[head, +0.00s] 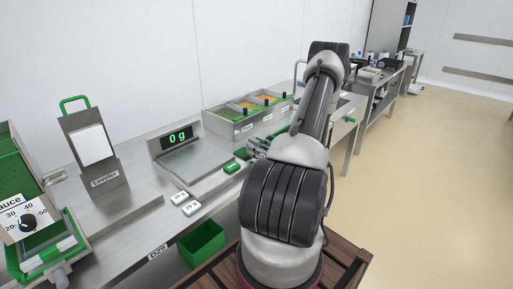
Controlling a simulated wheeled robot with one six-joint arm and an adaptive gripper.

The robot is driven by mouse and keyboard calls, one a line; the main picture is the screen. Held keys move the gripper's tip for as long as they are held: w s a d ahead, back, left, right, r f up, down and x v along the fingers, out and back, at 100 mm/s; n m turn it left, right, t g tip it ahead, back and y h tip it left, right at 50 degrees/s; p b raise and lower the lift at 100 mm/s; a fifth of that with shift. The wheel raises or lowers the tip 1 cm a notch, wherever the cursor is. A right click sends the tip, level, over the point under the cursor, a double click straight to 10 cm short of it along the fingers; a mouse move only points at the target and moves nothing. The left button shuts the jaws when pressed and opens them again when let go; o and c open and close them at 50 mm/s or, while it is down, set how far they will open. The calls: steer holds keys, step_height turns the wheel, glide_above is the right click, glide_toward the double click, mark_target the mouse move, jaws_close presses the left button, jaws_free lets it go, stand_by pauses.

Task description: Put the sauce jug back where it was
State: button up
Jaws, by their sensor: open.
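No sauce jug can be made out for certain. A small green part (281,130) shows just behind my gripper, and my arm hides most of what is there; I cannot tell what it belongs to. My gripper (257,147) is at the right of the weighing scale (196,160), low over the bench, and partly hidden by my arm. It is open, and nothing shows held in it. The scale's plate is empty and its display (177,136) reads 0 g. The sauce dispenser (38,215) with its dial stands at the far left.
A leveller (92,150) with a green handle stands left of the scale. A bin row (245,117) with food stands behind my gripper. Small labelled blocks (186,203) lie at the bench's front edge. A green crate (203,243) sits below. The floor (430,170) at right is clear.

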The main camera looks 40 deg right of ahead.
steer(key=shift+r, duration=0.3)
steer(key=s, duration=1.1)
steer(key=s+a+r+n+g+y, duration=0.1)
steer(key=a+r+n+g+y, duration=0.4)
steer(key=a+r+n+g, duration=0.5)
steer(key=a+r+n+g+y, duration=0.3)
steer(key=a+r+n+y, duration=0.35)
steer(key=a, duration=0.75)
steer(key=s+a+r+n+h, duration=0.3)
steer(key=s+r+n+h, duration=0.7)
steer(key=n, duration=0.8)
steer(key=shift+r+n+g+h, duration=0.3)
steer(key=shift+r+n+h, duration=0.05)
steer(key=shift+r+h, duration=0.95)
steer(key=shift+s, duration=0.1)
